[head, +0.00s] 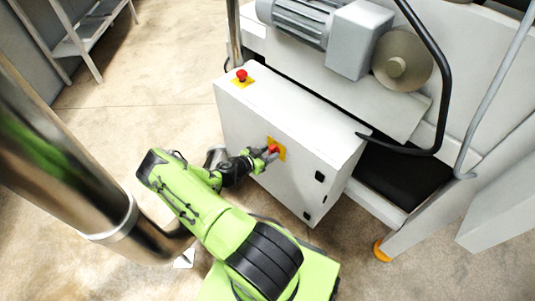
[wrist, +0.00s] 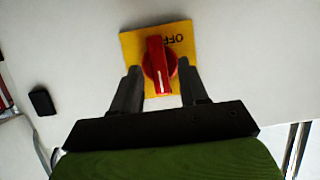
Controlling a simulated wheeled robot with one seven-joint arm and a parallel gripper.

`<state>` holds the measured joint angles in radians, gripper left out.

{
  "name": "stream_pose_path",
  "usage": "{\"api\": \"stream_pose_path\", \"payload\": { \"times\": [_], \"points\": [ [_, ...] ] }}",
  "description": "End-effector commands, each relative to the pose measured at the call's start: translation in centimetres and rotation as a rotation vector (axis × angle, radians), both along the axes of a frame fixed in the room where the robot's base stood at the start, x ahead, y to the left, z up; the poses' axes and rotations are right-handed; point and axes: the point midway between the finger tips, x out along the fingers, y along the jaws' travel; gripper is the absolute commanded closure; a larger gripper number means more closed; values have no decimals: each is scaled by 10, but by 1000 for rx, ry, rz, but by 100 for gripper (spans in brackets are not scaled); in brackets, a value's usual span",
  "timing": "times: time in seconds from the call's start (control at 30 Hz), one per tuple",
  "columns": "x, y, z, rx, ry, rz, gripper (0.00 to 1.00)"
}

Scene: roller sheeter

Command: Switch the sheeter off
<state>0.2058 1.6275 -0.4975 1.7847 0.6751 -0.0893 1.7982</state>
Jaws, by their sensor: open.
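The sheeter's red rotary switch (wrist: 159,64) sits on a yellow plate (wrist: 184,35) on the front of a white control box (head: 240,130). The plate bears the word OFF, which appears upside down in the wrist view. The switch's handle stands nearly vertical in that view, with a white mark at its lower end. My gripper (wrist: 157,72) is open, with one finger on each side of the red switch. I cannot tell whether the fingers touch it. In the head view my gripper (head: 266,155) is at the switch (head: 273,149), partly covering it.
A red emergency button (head: 241,75) on a yellow base is on top of the box. The grey motor (head: 300,20) and a black curved bar (head: 440,80) are behind and right. A metal column stands at left. The floor left of the box is clear.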

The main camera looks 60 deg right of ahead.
Motion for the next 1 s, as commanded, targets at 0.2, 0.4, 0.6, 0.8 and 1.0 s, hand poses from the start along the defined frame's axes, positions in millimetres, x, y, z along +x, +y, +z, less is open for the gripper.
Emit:
{"api": "stream_pose_path", "payload": {
  "times": [0.2, 0.4, 0.6, 0.8, 1.0],
  "points": [
    [0, 0, 0, 0, 0, 0, 72],
    [0, 1, 0, 0, 0, 0, 100],
    [0, 1, 0, 1, 3, -1, 100],
    [2, 0, -1, 16, 45, -1, 100],
    [4, 0, -4, 52, 158, 0, 100]
  ]
}}
